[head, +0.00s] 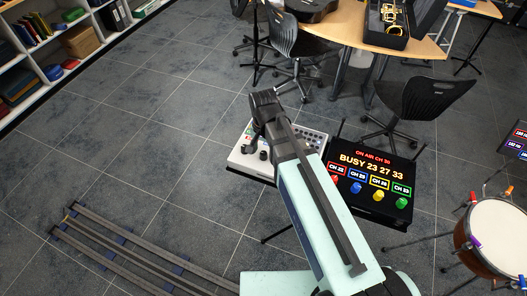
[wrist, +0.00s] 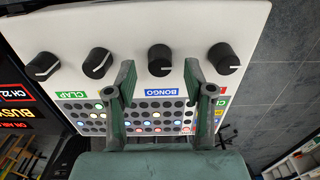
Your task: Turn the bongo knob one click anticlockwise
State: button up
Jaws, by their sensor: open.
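The bongo knob (wrist: 160,60) is black with a pale pointer line, on a white panel (wrist: 250,18) in the wrist view. The blue BONGO label (wrist: 162,92), upside down in this view, sits beside it. My gripper (wrist: 159,70) is open, with one finger on each side of the bongo knob. A gap shows between each finger and the knob; whether their depths match is unclear. In the head view the white panel (head: 238,160) lies under the end of my arm, which hides part of it.
Other black knobs stand in the row: two to the left (wrist: 97,62) (wrist: 42,66) and one to the right (wrist: 223,58). Rows of small lit buttons (wrist: 150,117) lie below. A black display box (head: 370,160) with coloured knobs stands right of the panel.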

aim_at(264, 153)
notch_tip(264, 153, up, 10)
dwell(0.5)
dwell(0.3)
